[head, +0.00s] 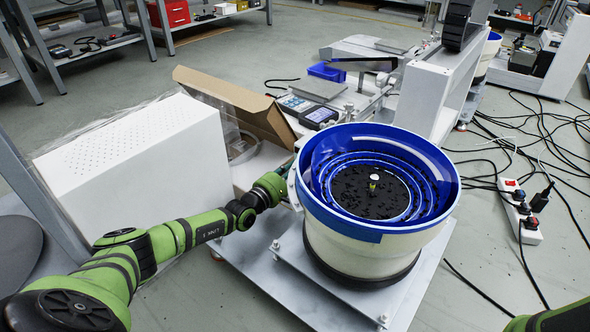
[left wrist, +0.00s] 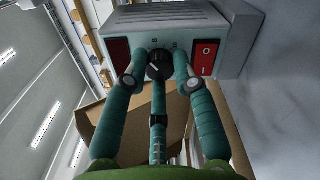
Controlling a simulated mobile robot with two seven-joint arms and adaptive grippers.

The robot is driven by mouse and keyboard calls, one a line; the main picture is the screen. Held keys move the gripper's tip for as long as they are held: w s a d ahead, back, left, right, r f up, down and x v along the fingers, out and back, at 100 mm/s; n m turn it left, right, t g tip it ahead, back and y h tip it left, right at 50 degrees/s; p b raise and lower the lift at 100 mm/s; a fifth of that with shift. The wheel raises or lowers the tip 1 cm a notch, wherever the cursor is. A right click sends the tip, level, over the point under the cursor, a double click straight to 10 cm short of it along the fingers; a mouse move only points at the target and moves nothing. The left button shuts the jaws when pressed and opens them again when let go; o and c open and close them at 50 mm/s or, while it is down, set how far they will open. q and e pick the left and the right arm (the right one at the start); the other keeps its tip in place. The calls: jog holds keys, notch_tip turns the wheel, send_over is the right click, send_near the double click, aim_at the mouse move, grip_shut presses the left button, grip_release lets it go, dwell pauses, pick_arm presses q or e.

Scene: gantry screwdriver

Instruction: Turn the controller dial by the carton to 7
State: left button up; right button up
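The controller, a grey box, fills the top of the left wrist view (left wrist: 200,33). Its front has a dark red panel at left, a red rocker switch (left wrist: 205,57) at right and a black dial (left wrist: 158,66) between them. In the head view the bowl feeder hides the left fingertips. The open brown carton (head: 238,103) stands behind my left wrist. My right gripper is out of view.
The blue-lined bowl feeder (head: 340,235) stands on a metal plate (head: 262,262) close to my left wrist. A white perforated housing (head: 150,185) is at left. A handheld meter (head: 307,108) lies behind. A power strip (head: 520,208) and cables cover the floor at right.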

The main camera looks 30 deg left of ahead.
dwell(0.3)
pick_arm(q)
jog(key=s, duration=0.4)
jog(key=s+a, duration=0.1)
jog(key=s, duration=0.7)
jog(key=shift+a, duration=0.35)
